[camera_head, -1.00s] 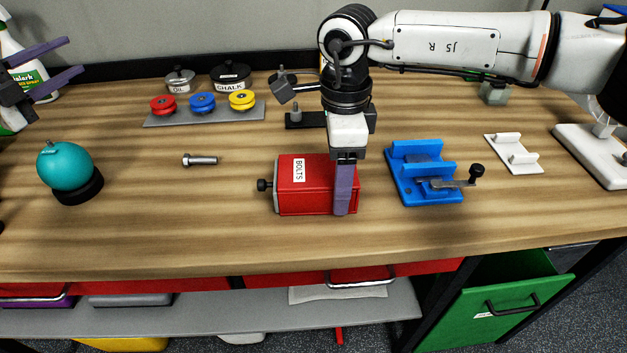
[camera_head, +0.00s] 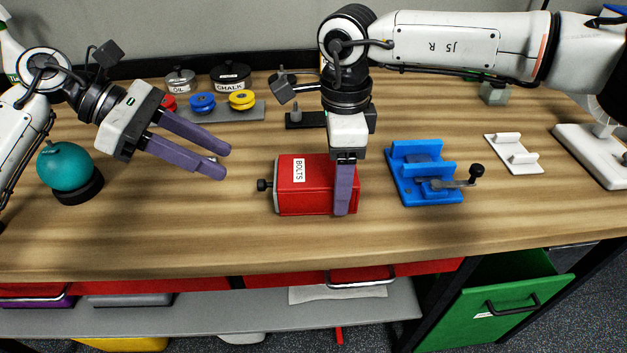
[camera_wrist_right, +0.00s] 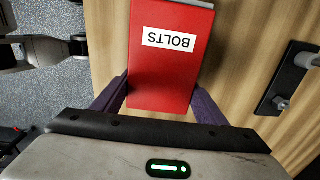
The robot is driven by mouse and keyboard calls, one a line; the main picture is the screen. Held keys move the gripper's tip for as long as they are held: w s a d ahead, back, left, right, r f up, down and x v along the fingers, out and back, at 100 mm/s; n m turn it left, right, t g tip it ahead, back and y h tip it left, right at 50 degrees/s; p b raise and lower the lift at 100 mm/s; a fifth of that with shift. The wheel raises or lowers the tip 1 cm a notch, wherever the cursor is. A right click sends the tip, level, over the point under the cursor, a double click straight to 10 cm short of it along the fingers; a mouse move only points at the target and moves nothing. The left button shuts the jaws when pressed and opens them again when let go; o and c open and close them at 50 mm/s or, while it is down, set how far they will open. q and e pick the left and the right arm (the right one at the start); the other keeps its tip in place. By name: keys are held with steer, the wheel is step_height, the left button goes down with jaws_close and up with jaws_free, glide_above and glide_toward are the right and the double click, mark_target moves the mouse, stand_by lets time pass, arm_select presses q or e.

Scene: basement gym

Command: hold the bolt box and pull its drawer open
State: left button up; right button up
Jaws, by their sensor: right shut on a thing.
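The red bolt box (camera_head: 313,172) with a white BOLTS label sits on the workbench. Its drawer front, with a black knob (camera_head: 262,185), faces left and is closed. My right gripper (camera_head: 343,205) reaches down over the box's right part, its fingers on either side of it. In the right wrist view the box (camera_wrist_right: 170,70) is between both fingers. My left gripper (camera_head: 223,160) is open and empty, above the bench to the upper left of the knob, fingers pointing right. The bolt seen earlier is hidden behind or under it.
A teal ball (camera_head: 66,166) on a black ring stands at the left, close to my left arm. A blue fixture (camera_head: 425,175) with a lever is right of the box. Colored discs (camera_head: 242,100) and lidded pots (camera_head: 230,76) stand behind. Bench in front of the box is clear.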

mark_target(262, 181)
arm_select(q)
steer(key=shift+s+d+f+m, duration=0.1)
steer(key=shift+s+f+m, duration=0.1)
steer(key=shift+f+m, duration=0.15)
steer(key=x, duration=0.8)
steer(key=shift+f, duration=0.35)
steer(key=shift+s+d+f, duration=0.15)
steer(key=shift+d+f, duration=0.2)
steer(key=shift+d, duration=0.2)
steer(key=shift+d, duration=0.15)
steer(key=shift+c, duration=0.4)
steer(key=shift+r, duration=0.1)
jaws_close()
